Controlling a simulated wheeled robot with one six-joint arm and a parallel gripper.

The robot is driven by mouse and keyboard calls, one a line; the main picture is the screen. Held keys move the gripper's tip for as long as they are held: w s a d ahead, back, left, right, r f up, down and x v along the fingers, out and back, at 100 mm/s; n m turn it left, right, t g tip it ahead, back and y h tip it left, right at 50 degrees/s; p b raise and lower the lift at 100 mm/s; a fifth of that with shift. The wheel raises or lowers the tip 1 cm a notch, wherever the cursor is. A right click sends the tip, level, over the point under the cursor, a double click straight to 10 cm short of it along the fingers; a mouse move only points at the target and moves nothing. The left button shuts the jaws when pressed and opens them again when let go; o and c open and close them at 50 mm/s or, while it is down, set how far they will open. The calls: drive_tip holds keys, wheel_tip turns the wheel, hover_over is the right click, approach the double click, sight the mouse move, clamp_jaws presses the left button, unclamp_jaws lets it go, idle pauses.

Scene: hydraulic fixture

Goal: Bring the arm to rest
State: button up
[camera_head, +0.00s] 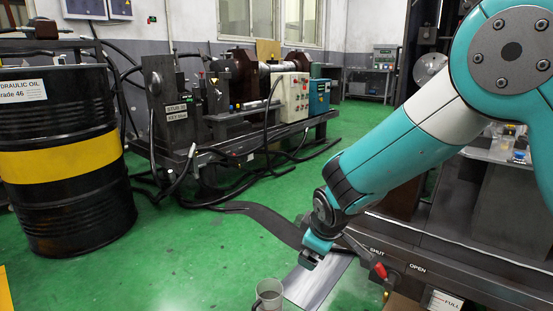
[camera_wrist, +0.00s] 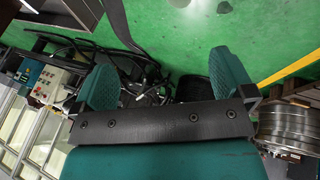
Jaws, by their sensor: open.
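My arm reaches down and to the left from the upper right of the head view. My gripper (camera_head: 312,257) hangs beside the front of the dark fixture bench (camera_head: 470,262), above the floor. In the wrist view the two teal fingers of my gripper (camera_wrist: 166,80) stand wide apart. Nothing is held between them; the floor and dark hoses show beyond.
A metal cup (camera_head: 268,296) stands below and left of my gripper. A black oil drum (camera_head: 62,190) with a yellow band is at the left. A machine (camera_head: 235,100) with hoses stands behind. Green floor between them is mostly clear.

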drive_tip(key=s+d+r+m+g+y+p, duration=0.1)
drive_tip(key=s+d+r+m+g+p, duration=0.1)
drive_tip(key=s+r, duration=0.6)
drive_tip(key=s+d+r+m+g+y+p, duration=0.15)
drive_tip(key=s+r, duration=0.25)
drive_tip(key=s, duration=0.8)
drive_tip(key=s+d+r+m+g+y+p, duration=0.1)
drive_tip(key=s+d+r+g, duration=0.1)
drive_tip(key=s+r, duration=0.6)
wheel_tip(320, 180, up, 36)
drive_tip(key=s+p, duration=0.1)
drive_tip(key=p, duration=3.6)
drive_tip(key=shift+s+p, duration=0.4)
drive_tip(key=shift+d, duration=0.1)
